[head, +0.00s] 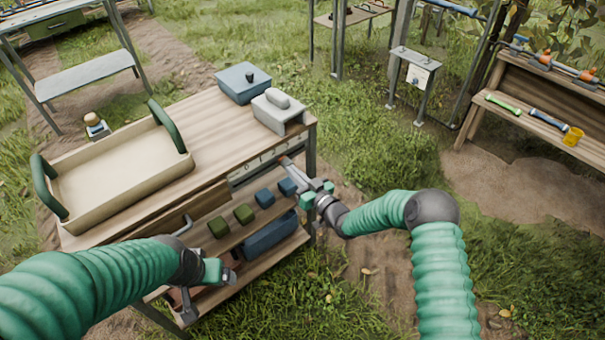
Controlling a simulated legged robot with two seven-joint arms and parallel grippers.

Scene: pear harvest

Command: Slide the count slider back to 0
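The count slider's pale strip with small dark marks (250,167) runs along the front edge of the wooden table, towards its right end. My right gripper (289,164) reaches up to the right end of this strip. Its fingers cover that spot, so the slider's knob and its setting cannot be made out. I cannot tell whether the fingers are shut on it. My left gripper (207,293) hangs low in front of the table's lower shelves, well away from the strip. Its finger gap is not clear.
On the wooden table (205,118) stand a beige tray with green handles (120,190), a blue box (243,83) and a grey device (279,110). Green and blue blocks (244,213) sit on the shelf below.

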